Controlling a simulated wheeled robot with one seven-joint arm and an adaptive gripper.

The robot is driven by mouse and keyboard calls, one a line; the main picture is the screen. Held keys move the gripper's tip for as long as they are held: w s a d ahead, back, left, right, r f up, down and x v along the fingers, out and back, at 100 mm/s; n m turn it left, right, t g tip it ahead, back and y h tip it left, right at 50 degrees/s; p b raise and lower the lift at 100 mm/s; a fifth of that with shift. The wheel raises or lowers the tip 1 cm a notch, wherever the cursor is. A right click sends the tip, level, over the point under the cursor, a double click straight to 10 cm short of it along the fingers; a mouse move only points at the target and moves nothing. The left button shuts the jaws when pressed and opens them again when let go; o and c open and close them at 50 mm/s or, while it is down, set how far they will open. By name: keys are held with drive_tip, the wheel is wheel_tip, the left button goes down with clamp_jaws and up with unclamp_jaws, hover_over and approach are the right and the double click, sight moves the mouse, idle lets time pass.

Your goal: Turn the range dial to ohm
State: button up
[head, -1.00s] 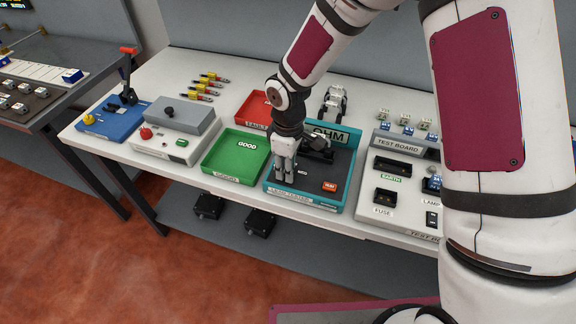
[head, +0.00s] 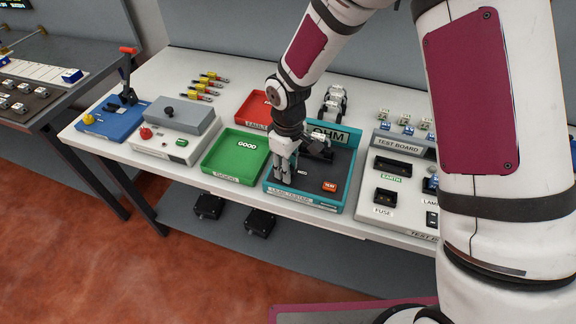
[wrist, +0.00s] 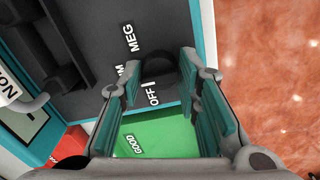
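The range dial (wrist: 158,64) is a dark round knob on the tester's dark panel, partly seen between my fingers in the wrist view. White labels MEG (wrist: 129,38) and OFF (wrist: 154,98) stand around it; another label ending in M is half hidden by the left finger. I cannot tell clearly where the dial points.
A green GOOD tray (head: 232,163) lies left of the tester, and a red tray (head: 252,108) behind that. An orange button (head: 330,187) is at the tester's front right. The test board (head: 400,190) with sockets stands to the right.

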drive_tip(key=shift+o, duration=1)
wheel_tip(320, 180, up, 12)
drive_tip(key=shift+r, duration=0.1)
drive_tip(key=s+d+r+m+t, duration=0.2)
drive_tip(key=s+d+r+m, duration=0.2)
drive_tip(key=s+d+r, duration=0.4)
drive_tip(key=s+d+r+m+t, duration=0.2)
drive_tip(key=s+d+r+m, duration=0.25)
drive_tip(key=d+r, duration=0.4)
drive_tip(key=s+d+r+m+t, duration=0.1)
drive_tip(key=s+r+m, duration=0.1)
drive_tip(key=s, duration=0.6)
drive_tip(key=shift+s+d+r+t, duration=0.25)
drive_tip(key=shift+r+t, duration=0.05)
drive_tip(key=shift+r, duration=0.45)
